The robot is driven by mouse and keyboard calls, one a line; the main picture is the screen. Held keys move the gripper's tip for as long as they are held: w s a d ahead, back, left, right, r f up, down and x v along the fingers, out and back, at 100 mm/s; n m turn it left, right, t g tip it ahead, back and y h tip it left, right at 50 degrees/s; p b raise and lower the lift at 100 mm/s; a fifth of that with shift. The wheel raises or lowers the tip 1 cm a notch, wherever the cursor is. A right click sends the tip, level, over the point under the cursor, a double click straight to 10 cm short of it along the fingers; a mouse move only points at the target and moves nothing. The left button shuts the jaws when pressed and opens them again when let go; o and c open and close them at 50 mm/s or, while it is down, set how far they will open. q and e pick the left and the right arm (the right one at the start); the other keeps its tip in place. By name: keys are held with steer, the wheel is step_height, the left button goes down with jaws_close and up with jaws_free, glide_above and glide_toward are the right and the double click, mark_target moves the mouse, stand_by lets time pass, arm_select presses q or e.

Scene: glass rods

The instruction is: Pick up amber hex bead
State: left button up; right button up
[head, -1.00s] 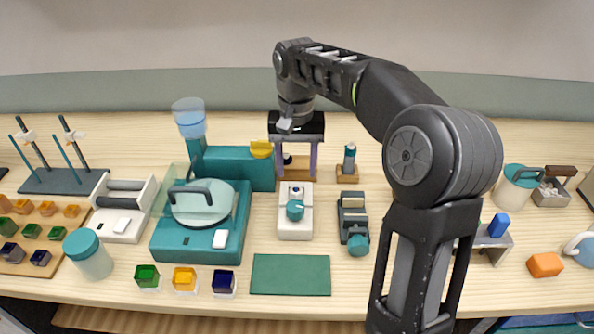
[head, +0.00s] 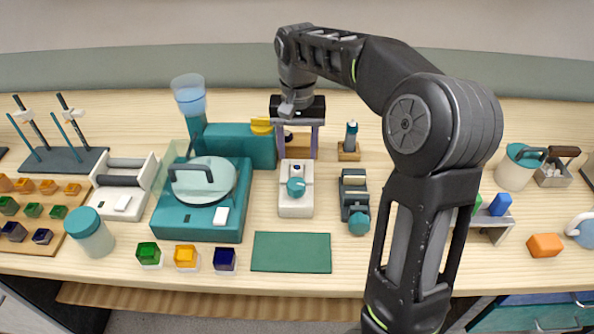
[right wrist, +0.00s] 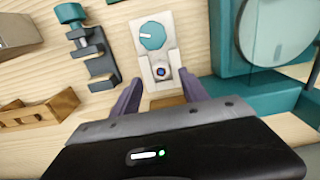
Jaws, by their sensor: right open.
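Small amber beads (head: 48,186) sit in the back row of the wooden bead tray (head: 22,246) at the far left. An amber block (head: 186,255) sits on a clear stand near the bench's front edge. I cannot tell its shape well. My right gripper (head: 298,148) is far from both, at the back middle of the bench. It points down with its two purple fingers apart and nothing gripped. In the right wrist view its fingers (right wrist: 160,92) spread below a white device (right wrist: 165,43) with a teal knob and a dark blue bead. My left gripper is not in view.
Green (head: 148,254) and dark blue (head: 224,260) blocks flank the amber one. A teal machine (head: 205,225) stands behind them. A green mat (head: 291,252) lies bare to their right. My right arm crosses the bench's right half.

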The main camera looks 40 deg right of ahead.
mark_target(297, 165)
steer(key=shift+f, duration=0.15)
step_height(297, 165, down, 5)
steer(key=shift+w+p, duration=0.15)
steer(key=shift+p, duration=0.2)
steer(key=shift+c, duration=0.5)
jaws_close()
